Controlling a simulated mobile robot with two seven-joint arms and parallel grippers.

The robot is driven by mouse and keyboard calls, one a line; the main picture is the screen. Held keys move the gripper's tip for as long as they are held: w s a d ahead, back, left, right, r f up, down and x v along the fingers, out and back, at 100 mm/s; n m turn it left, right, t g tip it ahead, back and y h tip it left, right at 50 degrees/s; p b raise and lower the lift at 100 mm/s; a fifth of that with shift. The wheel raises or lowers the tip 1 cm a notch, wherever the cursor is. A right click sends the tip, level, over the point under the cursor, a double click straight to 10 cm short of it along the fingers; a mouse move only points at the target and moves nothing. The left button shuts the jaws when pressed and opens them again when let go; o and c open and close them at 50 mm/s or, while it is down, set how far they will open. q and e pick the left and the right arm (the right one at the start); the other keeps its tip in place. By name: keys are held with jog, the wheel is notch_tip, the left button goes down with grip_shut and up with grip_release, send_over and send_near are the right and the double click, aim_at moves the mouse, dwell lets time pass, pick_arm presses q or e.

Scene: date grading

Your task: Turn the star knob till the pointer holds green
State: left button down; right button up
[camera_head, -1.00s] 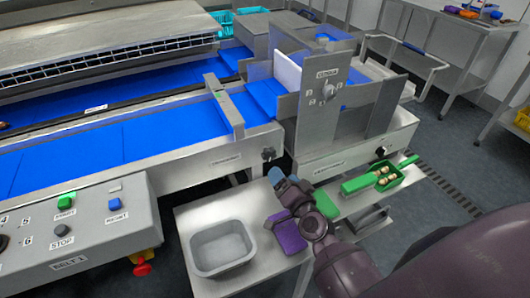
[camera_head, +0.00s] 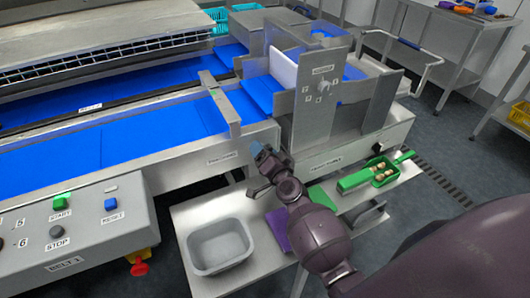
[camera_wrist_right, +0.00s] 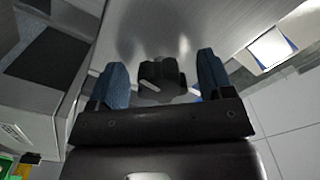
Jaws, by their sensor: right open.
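My right gripper (camera_head: 259,168) is at the front side of the conveyor, below its right end. Its blue-tipped jaws are open. In the right wrist view the fingers (camera_wrist_right: 160,72) stand on either side of a dark lobed knob (camera_wrist_right: 158,80) with a white line on it. The gap on each side shows the jaws are not shut on it. In the head view this knob is hidden by the gripper. A dial with a lever (camera_head: 324,88) sits on the upright plate to the right. I cannot make out a pointer on green. My left gripper is not in view.
A grey tub (camera_head: 220,247) and a purple item (camera_head: 278,228) rest on the low steel table below. A control box (camera_head: 75,232) with buttons stands at front left. The conveyor frame is close behind the gripper.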

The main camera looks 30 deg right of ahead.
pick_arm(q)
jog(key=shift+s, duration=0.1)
pick_arm(e)
jog(key=shift+c, duration=0.9)
jog(key=c, duration=0.7)
jog(key=shift+m, duration=2)
jog(key=shift+c, duration=0.2)
jog(key=o, duration=0.9)
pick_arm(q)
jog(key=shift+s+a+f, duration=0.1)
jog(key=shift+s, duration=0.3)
pick_arm(e)
jog(key=shift+s, duration=0.1)
